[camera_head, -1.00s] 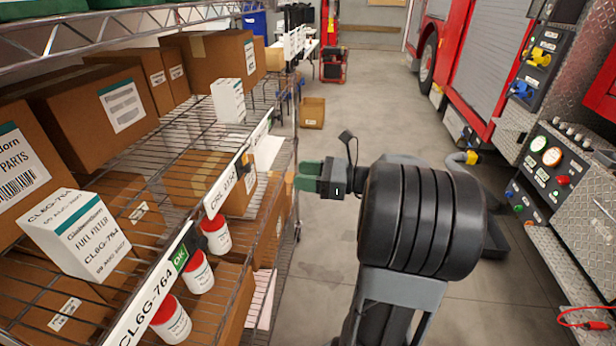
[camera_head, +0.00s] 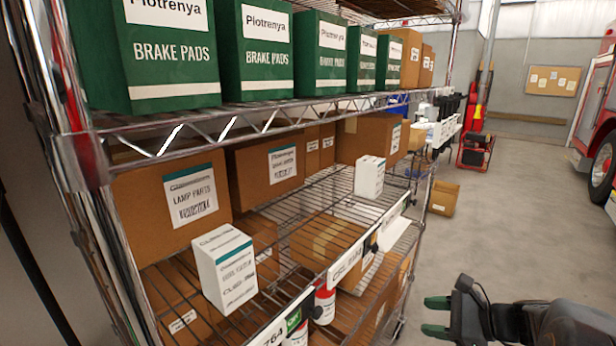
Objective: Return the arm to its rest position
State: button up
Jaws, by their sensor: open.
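My gripper (camera_head: 436,316) is at the lower right of the head view. Its two green fingers point left toward the shelf and stand apart with nothing between them. My dark arm runs off the right and bottom edges. The gripper is over the open floor, to the right of the wire shelf (camera_head: 300,199), and appears clear of it. The rest of the arm is out of the picture, so its full pose is hidden.
On the shelf stand white fuel filter boxes (camera_head: 226,270), brown cartons (camera_head: 172,207) and green brake pads boxes (camera_head: 255,50) above. A small carton (camera_head: 443,198) lies on the floor beyond. A red fire truck (camera_head: 597,150) is at the right. The floor between is clear.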

jog(key=s+a+f+n+g+h, duration=0.4)
jog(key=s+n+g, duration=0.1)
jog(key=n, duration=0.3)
jog(key=s+a+r+n+t+h, duration=0.1)
jog(key=s+a+r+n+h, duration=0.2)
jog(key=n, duration=1)
jog(key=a+h, duration=0.3)
jog(key=a, duration=0.1)
jog(key=shift+r+t, duration=0.15)
jog(key=shift+t, duration=0.15)
